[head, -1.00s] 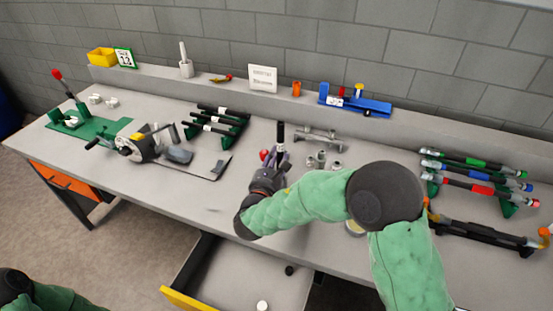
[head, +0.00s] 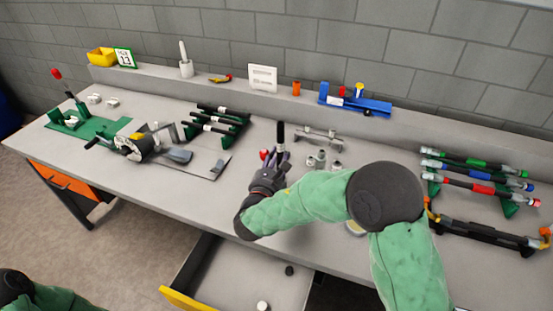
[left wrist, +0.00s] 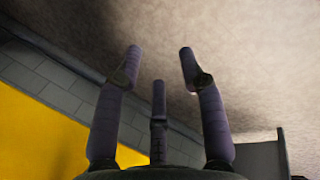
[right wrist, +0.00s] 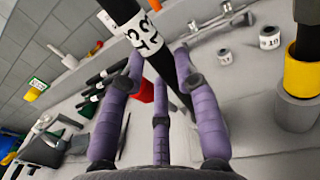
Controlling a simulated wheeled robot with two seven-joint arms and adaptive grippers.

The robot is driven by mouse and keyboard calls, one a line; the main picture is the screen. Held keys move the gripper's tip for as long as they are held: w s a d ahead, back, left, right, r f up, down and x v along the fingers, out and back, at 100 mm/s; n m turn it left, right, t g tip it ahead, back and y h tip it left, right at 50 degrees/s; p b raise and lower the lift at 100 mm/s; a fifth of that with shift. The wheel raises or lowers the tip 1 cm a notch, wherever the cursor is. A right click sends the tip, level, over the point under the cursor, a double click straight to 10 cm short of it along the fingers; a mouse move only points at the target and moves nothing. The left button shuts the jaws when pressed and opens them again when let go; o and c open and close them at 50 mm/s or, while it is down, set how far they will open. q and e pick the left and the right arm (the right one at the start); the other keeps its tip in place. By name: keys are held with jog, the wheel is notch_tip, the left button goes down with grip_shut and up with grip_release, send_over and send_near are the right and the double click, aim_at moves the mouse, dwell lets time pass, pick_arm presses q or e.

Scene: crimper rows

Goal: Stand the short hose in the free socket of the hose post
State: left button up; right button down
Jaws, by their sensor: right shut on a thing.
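The short hose (head: 281,134) is black with a white number band, which shows large in the right wrist view (right wrist: 143,36). My right gripper (head: 278,160) is shut on it and holds it roughly upright over the bench. In the right wrist view, a grey socket (right wrist: 297,111) at the right edge holds a black hose with a yellow band (right wrist: 302,75). It looks like part of the hose post; its free socket is not clear. My right arm covers that area in the head view. My left gripper (left wrist: 160,65) is open and empty, away from the hose.
A red-topped part (right wrist: 147,90) stands behind my right fingers. Numbered rings (right wrist: 269,38) lie on the bench. A hose rack (head: 215,125) and a crimper (head: 140,148) stand left; another rack (head: 508,205) stands right. An open drawer (head: 235,275) juts out in front.

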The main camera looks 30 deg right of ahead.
jog(key=shift+f+b, duration=1.75)
jog(key=shift+f, duration=0.6)
jog(key=shift+f, duration=1.2)
jog(key=c, duration=0.8)
grip_release()
jog(key=shift+c, duration=0.2)
jog(key=shift+f, duration=0.1)
jog(key=shift+f, duration=0.15)
jog(key=shift+s+a, duration=0.1)
jog(key=shift+a, duration=0.05)
jog(key=v, duration=1.1)
jog(key=shift+s+a+r, duration=0.2)
jog(key=shift+r, duration=0.2)
